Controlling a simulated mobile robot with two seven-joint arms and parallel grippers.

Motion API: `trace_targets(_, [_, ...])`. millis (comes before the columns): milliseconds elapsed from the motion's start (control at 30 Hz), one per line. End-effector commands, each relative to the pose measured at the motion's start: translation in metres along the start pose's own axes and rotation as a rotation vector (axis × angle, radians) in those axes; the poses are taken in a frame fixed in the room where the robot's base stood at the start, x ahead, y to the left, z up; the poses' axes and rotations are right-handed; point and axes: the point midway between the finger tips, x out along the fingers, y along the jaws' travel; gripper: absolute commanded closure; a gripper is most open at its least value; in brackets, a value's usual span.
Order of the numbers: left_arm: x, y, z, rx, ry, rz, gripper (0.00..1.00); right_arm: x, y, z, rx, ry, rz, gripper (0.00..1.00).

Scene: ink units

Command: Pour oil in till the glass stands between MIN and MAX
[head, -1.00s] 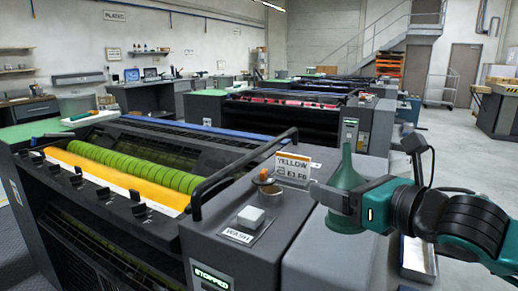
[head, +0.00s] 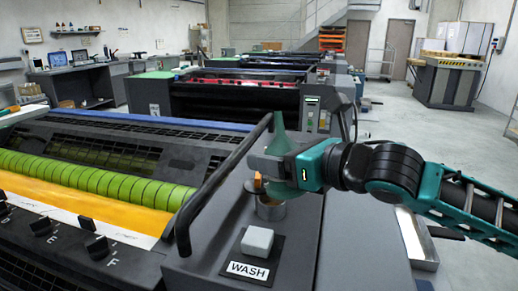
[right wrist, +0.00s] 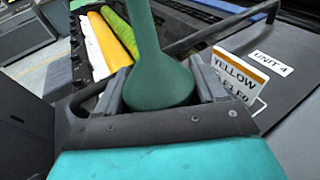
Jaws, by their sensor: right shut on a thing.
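The green oil can (head: 279,122) has a tall narrow spout and a wide round base. My right gripper (head: 272,166) is shut on the can, which looks about upright in the head view. In the right wrist view the can (right wrist: 158,75) sits between the two fingers. The gripper covers much of its body in the head view. A small metal filler cup (head: 270,209) with an orange-brown part at its top stands on the press cover just below the can. I cannot make out the sight glass or its MIN and MAX marks. My left gripper is not in view.
A white block on the WASH plate (head: 258,241) is in front of the cup. A black handrail (head: 225,175) runs close to the left of the gripper. A YELLOW sign (right wrist: 240,72) stands beside the can in the right wrist view.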

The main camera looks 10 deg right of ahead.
Motion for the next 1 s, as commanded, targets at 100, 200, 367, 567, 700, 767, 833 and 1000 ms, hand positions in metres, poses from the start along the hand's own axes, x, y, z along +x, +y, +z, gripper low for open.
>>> trace_targets(100, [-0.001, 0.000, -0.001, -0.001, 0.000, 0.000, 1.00, -0.001, 0.000, 0.002, -0.001, 0.003, 0.000, 0.77])
trace_targets(200, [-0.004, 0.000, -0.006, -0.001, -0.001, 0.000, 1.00, -0.002, 0.000, 0.002, -0.001, 0.022, -0.001, 0.77])
trace_targets(367, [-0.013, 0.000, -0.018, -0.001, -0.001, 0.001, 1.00, -0.006, 0.000, -0.002, -0.001, 0.086, -0.001, 0.77])
trace_targets(567, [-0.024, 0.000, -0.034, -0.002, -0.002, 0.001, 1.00, -0.013, 0.000, -0.013, -0.001, 0.200, -0.001, 0.77])
trace_targets(700, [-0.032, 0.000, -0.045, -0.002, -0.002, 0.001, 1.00, -0.017, 0.000, -0.021, 0.000, 0.287, -0.002, 0.77])
trace_targets(767, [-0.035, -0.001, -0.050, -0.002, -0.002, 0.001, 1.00, -0.019, -0.001, -0.025, 0.000, 0.326, -0.002, 0.77])
trace_targets(833, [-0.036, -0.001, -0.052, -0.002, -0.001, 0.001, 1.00, -0.022, -0.001, -0.031, -0.003, 0.378, -0.003, 0.77])
trace_targets(1000, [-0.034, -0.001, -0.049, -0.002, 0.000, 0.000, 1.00, -0.030, 0.000, -0.043, -0.002, 0.551, -0.002, 0.77])
